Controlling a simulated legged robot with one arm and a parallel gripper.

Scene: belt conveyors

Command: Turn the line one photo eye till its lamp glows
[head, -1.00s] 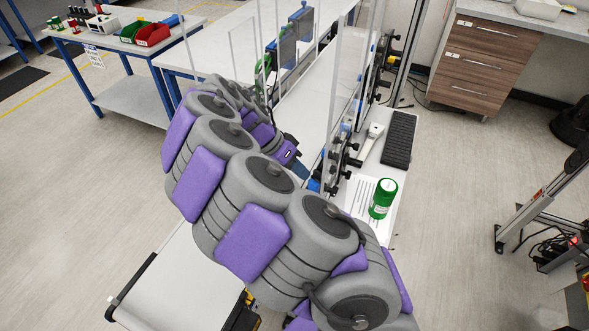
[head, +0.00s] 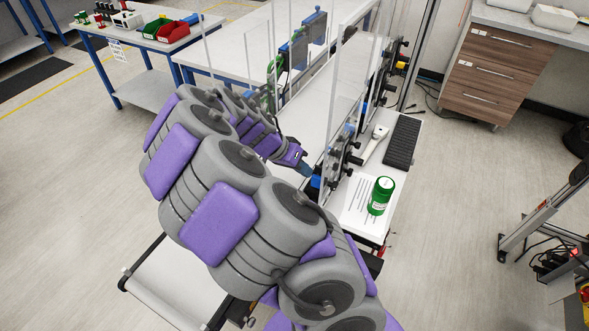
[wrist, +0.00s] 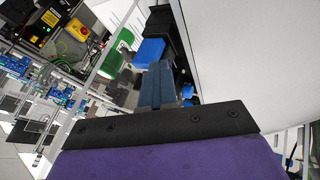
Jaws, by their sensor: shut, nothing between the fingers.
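My gripper (head: 305,170) is at the end of my purple and grey arm, beside the guard of the white conveyor. Its blue-grey fingers show closed together in the wrist view (wrist: 158,86), with nothing seen between them. A blue block with a black part, possibly the photo eye (wrist: 150,52), lies just beyond the fingertips; I cannot tell whether they touch it. In the head view a small blue and black piece (head: 316,184) sits beside the fingertips on the conveyor side. I cannot make out a glowing lamp on either.
Clear guard panels (head: 347,75) stand along the white belt (head: 308,105). A side shelf holds a green can (head: 381,195), a scanner (head: 373,143) and a black keyboard (head: 402,141). A yellow control box (wrist: 75,32) is upper left in the wrist view.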

